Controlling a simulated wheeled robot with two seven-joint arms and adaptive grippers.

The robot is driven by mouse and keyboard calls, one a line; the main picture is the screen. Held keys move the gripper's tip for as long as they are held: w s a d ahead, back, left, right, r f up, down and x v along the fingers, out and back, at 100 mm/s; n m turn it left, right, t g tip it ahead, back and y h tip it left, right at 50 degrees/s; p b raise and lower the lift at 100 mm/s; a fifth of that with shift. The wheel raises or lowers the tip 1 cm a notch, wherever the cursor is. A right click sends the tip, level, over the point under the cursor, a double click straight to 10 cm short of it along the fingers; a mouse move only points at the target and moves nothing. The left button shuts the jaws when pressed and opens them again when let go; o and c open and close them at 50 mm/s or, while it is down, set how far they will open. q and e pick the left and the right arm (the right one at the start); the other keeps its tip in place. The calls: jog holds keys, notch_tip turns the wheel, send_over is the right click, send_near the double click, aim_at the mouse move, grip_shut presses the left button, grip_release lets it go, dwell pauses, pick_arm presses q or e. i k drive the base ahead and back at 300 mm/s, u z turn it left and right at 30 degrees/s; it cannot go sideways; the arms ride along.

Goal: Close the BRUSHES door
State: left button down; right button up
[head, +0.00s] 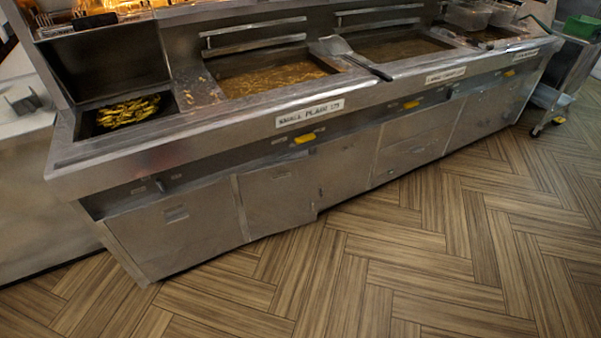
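A long steel frying range (200,150) runs across the view, with a row of cabinet doors low on its front. One door (278,203) left of the middle appears slightly ajar, its lower right edge standing out from the neighbouring panel (345,172). The leftmost door (175,228) looks flush. I cannot read the word BRUSHES on any door, so I cannot tell which one bears it. Neither of my grippers is in view.
The wood-patterned floor (400,260) before the range is clear. A wheeled trolley (567,75) stands at the far right. A scoop (352,58) lies across the range top near a fryer pan (268,78). Chips (128,111) lie in the left bay.

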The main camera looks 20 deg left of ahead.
aim_at(280, 197)
jog(key=u, duration=0.55)
jog(key=i, duration=1.3)
jog(key=z, duration=0.55)
